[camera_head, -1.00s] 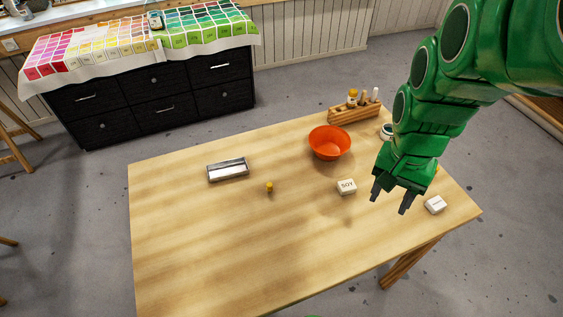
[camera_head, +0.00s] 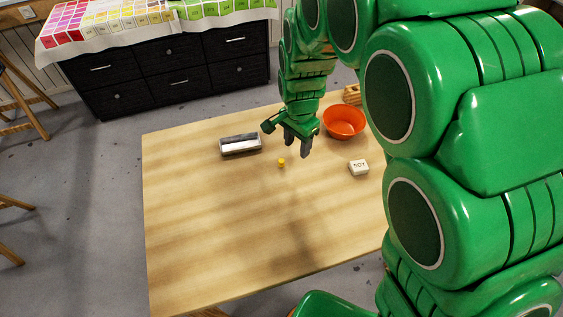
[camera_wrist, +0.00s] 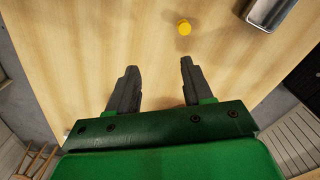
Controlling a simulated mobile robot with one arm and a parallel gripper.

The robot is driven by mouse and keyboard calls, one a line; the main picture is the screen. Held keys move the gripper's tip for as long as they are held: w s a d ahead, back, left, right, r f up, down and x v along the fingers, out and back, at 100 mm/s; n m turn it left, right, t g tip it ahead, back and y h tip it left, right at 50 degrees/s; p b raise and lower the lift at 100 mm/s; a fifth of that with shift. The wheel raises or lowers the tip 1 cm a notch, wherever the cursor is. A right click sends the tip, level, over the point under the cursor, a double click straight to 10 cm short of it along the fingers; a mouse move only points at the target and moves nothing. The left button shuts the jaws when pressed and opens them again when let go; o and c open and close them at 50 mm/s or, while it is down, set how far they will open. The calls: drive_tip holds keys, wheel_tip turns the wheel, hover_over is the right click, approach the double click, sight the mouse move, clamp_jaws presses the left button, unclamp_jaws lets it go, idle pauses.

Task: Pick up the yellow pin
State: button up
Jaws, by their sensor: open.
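The yellow pin (camera_head: 281,163) is a small yellow piece on the wooden table (camera_head: 215,225), just in front of a metal tray. In the wrist view the yellow pin (camera_wrist: 184,27) shows beyond the fingertips, nearer the right finger. My gripper (camera_head: 288,143) is in the air above the table, close to the pin in the head view. Its two dark fingers are apart, with nothing between them, as the wrist view also shows for the gripper (camera_wrist: 158,66).
A metal tray (camera_head: 240,150) lies just behind the pin. An orange bowl (camera_head: 344,122) and a white SOY block (camera_head: 359,167) are to the right. My arm hides the table's right end. The front and left of the table are clear.

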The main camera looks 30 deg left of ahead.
sight(282, 160)
drive_tip(key=a, duration=0.1)
drive_tip(key=a+f, duration=0.2)
drive_tip(key=shift+s+a+f, duration=0.2)
drive_tip(key=shift+s+a, duration=0.05)
drive_tip(key=shift+a+f, duration=0.1)
drive_tip(key=shift+f, duration=0.1)
drive_tip(key=shift+a+f, duration=0.2)
drive_tip(key=shift+f, duration=1.7)
drive_tip(key=shift+a+f, duration=0.15)
drive_tip(key=shift+f, duration=1.7)
clamp_jaws()
